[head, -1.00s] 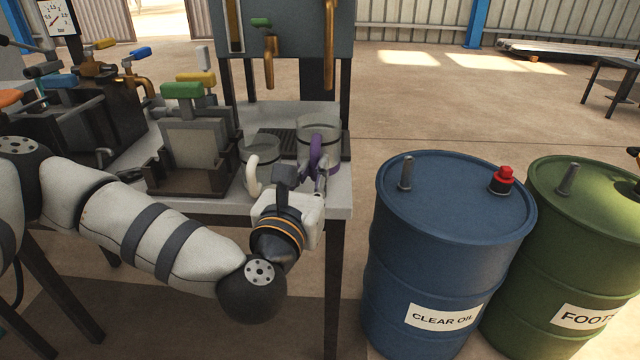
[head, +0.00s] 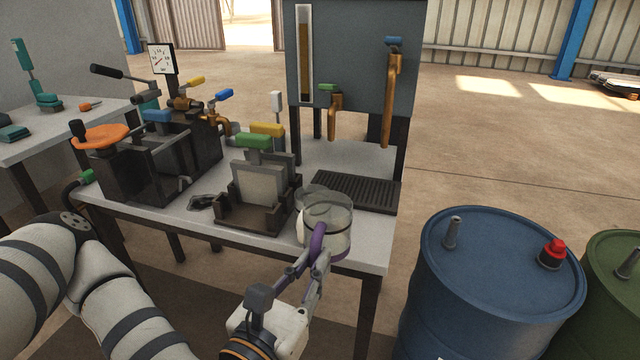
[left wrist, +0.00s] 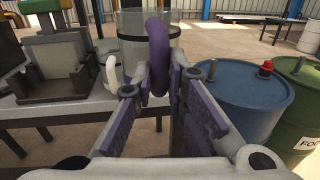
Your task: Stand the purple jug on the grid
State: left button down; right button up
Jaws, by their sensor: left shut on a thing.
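The purple jug is a clear glass vessel (head: 341,214) with a thick purple handle; it also shows in the left wrist view (left wrist: 157,58). My left gripper (head: 314,268) is shut on the purple handle. The jug looks upright, over the table's front edge; its height above the top is hard to tell. The grid is a dark slotted plate (head: 357,188) on the table, behind and right of the jug in the head view, and looks bare. A second clear jug (head: 309,196) with a white handle (left wrist: 110,74) is partly hidden behind it. My right gripper is not in view.
A tank (head: 358,60) with brass taps stands over the back of the grid. A dark press with a green-handled part (head: 254,185) is left of the jugs. A blue drum (head: 500,270) and a green drum (head: 615,280) stand right of the table (head: 375,250).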

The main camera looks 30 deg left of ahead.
aim_at(334, 188)
jog(key=i+l+u, duration=0.25)
jog(key=l+u, duration=0.3)
jog(key=i+l+u, duration=0.1)
jog(key=l+u, duration=0.15)
jog(key=l, duration=0.25)
jog(key=i+l+u, duration=0.45)
jog(key=l+u, duration=0.15)
jog(key=l, duration=0.15)
jog(key=i, duration=0.1)
